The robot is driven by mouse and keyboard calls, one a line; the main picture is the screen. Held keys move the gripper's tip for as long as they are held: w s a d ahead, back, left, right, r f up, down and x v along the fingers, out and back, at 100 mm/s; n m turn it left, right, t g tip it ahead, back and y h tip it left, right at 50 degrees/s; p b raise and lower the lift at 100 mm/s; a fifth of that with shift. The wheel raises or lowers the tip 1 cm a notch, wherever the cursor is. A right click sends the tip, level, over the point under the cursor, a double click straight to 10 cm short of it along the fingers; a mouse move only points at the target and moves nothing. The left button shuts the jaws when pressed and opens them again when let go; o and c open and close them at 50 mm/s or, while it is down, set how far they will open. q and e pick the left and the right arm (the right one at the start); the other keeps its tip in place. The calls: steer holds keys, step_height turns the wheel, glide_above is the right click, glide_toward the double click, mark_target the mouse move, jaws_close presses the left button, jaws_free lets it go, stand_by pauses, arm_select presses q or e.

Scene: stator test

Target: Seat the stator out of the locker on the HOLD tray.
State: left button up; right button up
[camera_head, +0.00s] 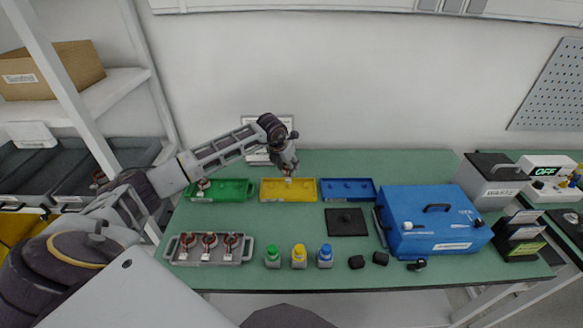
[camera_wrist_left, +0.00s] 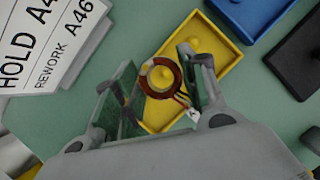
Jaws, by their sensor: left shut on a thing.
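My left gripper (camera_head: 287,172) is over the yellow tray (camera_head: 268,196) at the back of the bench. In the left wrist view its two fingers (camera_wrist_left: 163,88) are on either side of a copper-wound stator (camera_wrist_left: 177,84), gripping it. The ring has a white tag on its leads. A yellow peg of the yellow tray (camera_wrist_left: 225,77) shows through the ring's middle, and another peg stands beside it. I cannot tell whether the ring is around the peg or above it. A sign (camera_wrist_left: 45,40) reads HOLD and REWORK. My right gripper is not in view.
A green tray (camera_head: 236,195) with a stator is left of the yellow tray, a blue tray (camera_head: 362,197) right. A grey tray (camera_head: 176,256) with several stators, coloured bottles (camera_head: 299,258), a black plate (camera_head: 346,222) and a blue tester (camera_head: 430,222) stand nearer.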

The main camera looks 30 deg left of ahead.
mark_target(288, 174)
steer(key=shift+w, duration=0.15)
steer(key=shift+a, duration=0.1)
arm_select(q)
steer(key=shift+f, duration=0.4)
steer(key=shift+f+b, duration=0.45)
steer(key=shift+f, duration=0.5)
steer(key=shift+f+b, duration=0.45)
steer(key=shift+f, duration=0.6)
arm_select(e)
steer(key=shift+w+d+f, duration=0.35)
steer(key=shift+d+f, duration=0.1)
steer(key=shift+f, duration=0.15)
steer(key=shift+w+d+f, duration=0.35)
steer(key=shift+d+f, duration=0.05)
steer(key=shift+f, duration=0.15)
